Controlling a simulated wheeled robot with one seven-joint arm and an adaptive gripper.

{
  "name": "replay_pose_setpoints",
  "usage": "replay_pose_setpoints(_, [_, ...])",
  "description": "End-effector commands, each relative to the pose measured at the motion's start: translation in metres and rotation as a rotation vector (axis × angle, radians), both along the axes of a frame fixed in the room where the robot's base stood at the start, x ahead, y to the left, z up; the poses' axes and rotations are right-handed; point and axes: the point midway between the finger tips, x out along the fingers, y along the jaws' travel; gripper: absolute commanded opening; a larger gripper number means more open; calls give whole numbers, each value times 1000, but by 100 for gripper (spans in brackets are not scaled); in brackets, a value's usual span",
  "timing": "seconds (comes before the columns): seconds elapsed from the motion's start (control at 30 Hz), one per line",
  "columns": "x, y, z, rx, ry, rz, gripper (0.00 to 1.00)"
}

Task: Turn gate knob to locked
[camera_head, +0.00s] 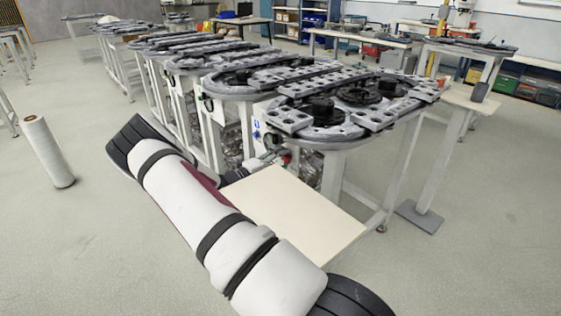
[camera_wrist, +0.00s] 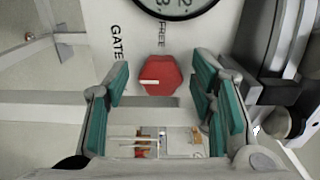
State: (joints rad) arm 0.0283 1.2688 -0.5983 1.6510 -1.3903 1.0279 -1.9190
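The red gate knob (camera_wrist: 161,75) is many-sided with a white mark that points left in the wrist view. It sits on a pale panel (camera_wrist: 100,18). The word "GATE" (camera_wrist: 117,42) is printed to its left and "FREE" (camera_wrist: 161,33) above it, both turned sideways. My gripper (camera_wrist: 159,84) is open, with teal-padded fingers on the left and right of the knob. A gap shows on both sides, and I see no contact. In the head view my arm hides most of the gripper, and a small red spot there is too small to identify surely.
A round dial (camera_wrist: 178,5) is above the knob. The ring track table (camera_head: 330,125) stands ahead, with more track tables behind it. A pale board (camera_head: 290,212) lies beside my arm. A white roll (camera_head: 48,152) stands at left; the floor around it is clear.

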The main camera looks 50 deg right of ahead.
Motion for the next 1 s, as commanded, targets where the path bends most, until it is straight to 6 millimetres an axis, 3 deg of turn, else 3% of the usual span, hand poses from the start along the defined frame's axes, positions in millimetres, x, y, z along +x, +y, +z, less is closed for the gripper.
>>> replay_pose_setpoints(0.37, [1,7,0,-1,-1,0,52])
replay_pose_setpoints(0.8, [21,86,0,1,-1,2,52])
replay_pose_setpoints(1.0, [26,110,0,0,-1,0,52])
